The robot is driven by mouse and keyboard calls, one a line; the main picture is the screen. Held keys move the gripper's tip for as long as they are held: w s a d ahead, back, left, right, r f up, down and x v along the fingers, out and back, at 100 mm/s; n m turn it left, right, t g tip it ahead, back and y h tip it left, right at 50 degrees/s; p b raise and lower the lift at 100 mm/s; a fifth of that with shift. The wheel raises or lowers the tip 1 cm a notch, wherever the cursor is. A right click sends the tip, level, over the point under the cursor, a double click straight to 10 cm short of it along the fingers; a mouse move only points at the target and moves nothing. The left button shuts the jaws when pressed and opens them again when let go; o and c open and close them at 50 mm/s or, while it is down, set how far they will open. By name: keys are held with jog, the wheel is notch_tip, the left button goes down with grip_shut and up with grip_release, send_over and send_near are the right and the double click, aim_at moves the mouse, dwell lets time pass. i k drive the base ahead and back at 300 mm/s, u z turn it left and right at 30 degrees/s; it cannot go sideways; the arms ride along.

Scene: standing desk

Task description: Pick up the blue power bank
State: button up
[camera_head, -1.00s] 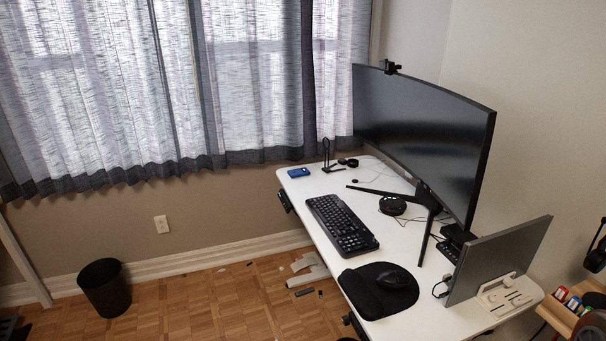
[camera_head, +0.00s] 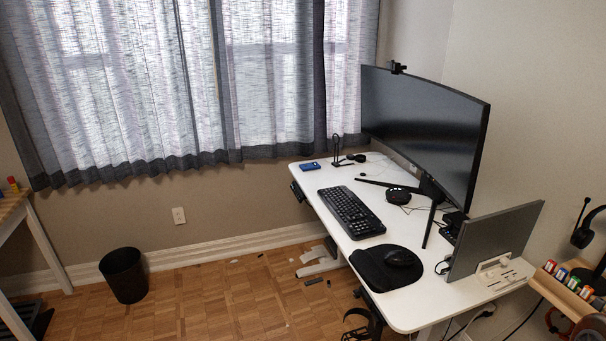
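The blue power bank (camera_head: 310,166) is a small blue block lying flat on the far left corner of the white desk (camera_head: 405,310). It lies left of a thin black stand (camera_head: 338,152), with bare desk around its near side. Nothing covers it. My gripper is not in view, so its distance from the power bank cannot be told.
A black keyboard (camera_head: 351,213), a mouse pad (camera_head: 380,270) with a mouse (camera_head: 402,257), and a large monitor (camera_head: 425,128) occupy the desk. A black bin (camera_head: 124,274) stands on the open wooden floor at left.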

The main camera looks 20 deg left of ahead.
aim_at(312, 165)
jog(key=z, duration=0.05)
jog(key=k, duration=0.1)
jog(key=u, duration=1.4)
jog(key=i, duration=3.3)
jog(key=u, duration=0.9)
